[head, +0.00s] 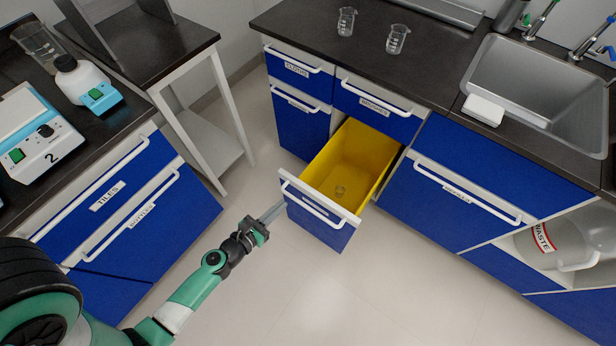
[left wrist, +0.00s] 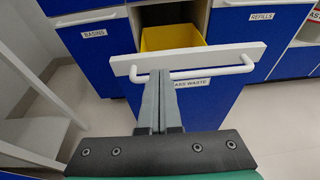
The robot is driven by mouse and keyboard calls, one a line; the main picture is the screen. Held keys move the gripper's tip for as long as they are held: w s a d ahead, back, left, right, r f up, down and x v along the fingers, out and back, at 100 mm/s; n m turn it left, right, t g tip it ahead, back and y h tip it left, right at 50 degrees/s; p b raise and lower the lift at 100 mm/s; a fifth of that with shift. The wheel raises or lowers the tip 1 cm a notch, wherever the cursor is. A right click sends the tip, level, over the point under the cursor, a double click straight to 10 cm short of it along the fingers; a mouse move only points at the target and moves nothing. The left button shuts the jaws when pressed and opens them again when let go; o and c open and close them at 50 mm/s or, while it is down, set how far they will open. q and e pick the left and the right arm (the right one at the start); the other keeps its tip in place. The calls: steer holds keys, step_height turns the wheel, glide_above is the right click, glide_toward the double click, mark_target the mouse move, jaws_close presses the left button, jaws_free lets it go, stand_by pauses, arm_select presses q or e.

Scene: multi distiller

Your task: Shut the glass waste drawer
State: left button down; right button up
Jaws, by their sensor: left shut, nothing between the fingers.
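The glass waste drawer (head: 321,224) is pulled out from the blue cabinet. My right gripper is not in view.
Other blue drawers on both sides are closed. A white side table (head: 205,125) stands at the left, beside a bench with a stirrer (head: 35,130). The counter holds two beakers (head: 396,40) and a sink (head: 540,90). The floor before the drawer is clear.

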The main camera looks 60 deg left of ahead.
mark_target(298, 187)
arm_select(q)
steer(key=x, duration=0.5)
steer(key=a+f+b+x, duration=0.1)
steer(key=x, duration=0.2)
steer(key=shift+s+f, duration=0.15)
steer(key=shift+s, duration=0.15)
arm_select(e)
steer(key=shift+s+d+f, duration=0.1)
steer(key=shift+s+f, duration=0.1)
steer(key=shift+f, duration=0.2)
arm_select(q)
steer(key=shift+a, duration=0.1)
